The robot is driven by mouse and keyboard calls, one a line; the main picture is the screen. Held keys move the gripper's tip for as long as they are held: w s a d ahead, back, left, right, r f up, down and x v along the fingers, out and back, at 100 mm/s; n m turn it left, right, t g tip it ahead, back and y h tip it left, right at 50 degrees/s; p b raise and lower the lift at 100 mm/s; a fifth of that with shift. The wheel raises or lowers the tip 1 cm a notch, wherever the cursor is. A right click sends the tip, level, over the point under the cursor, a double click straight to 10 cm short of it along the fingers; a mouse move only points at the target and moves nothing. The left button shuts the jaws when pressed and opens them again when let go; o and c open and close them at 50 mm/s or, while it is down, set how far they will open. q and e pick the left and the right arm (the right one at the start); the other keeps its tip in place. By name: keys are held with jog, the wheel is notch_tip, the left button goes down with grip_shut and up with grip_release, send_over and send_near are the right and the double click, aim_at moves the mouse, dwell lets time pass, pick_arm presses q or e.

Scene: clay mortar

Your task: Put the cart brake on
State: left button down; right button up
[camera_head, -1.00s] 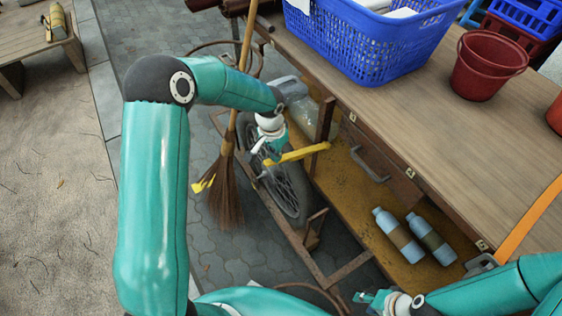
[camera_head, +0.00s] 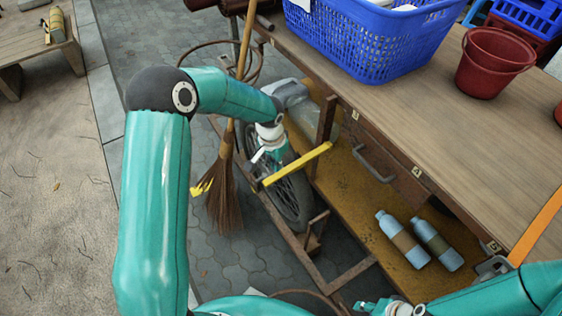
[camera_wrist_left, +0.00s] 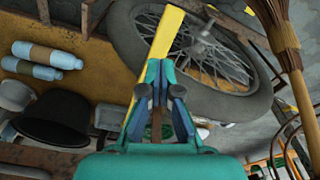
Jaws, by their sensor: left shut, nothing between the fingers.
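The cart's brake lever is a yellow bar (camera_head: 300,164), slanting beside the spoked wheel (camera_head: 292,195) from a dark post toward the lower left. In the left wrist view the yellow bar (camera_wrist_left: 167,32) runs up beyond my fingers, partly hidden by them, with the wheel (camera_wrist_left: 250,104) to its right. My left gripper (camera_head: 260,160) is shut and empty, close to the bar's free end; I cannot tell if it touches. In the left wrist view its fingertips (camera_wrist_left: 160,66) are together. My right gripper (camera_head: 364,306) shows only partly at the bottom edge.
A straw broom (camera_head: 224,190) stands left of the wheel. The cart's wooden top (camera_head: 440,120) holds a blue basket (camera_head: 370,45) and a red bucket (camera_head: 492,62). Bottles (camera_head: 402,240) lie on the yellow shelf below.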

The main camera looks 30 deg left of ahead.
pick_arm(q)
jog(key=s, duration=0.2)
jog(key=s+r, duration=0.1)
jog(key=shift+a+b, duration=0.3)
jog(key=shift+b, duration=0.05)
jog(key=shift+r, duration=0.5)
notch_tip(320, 180, up, 11)
jog(key=s, duration=0.1)
jog(key=shift+a+f, duration=0.1)
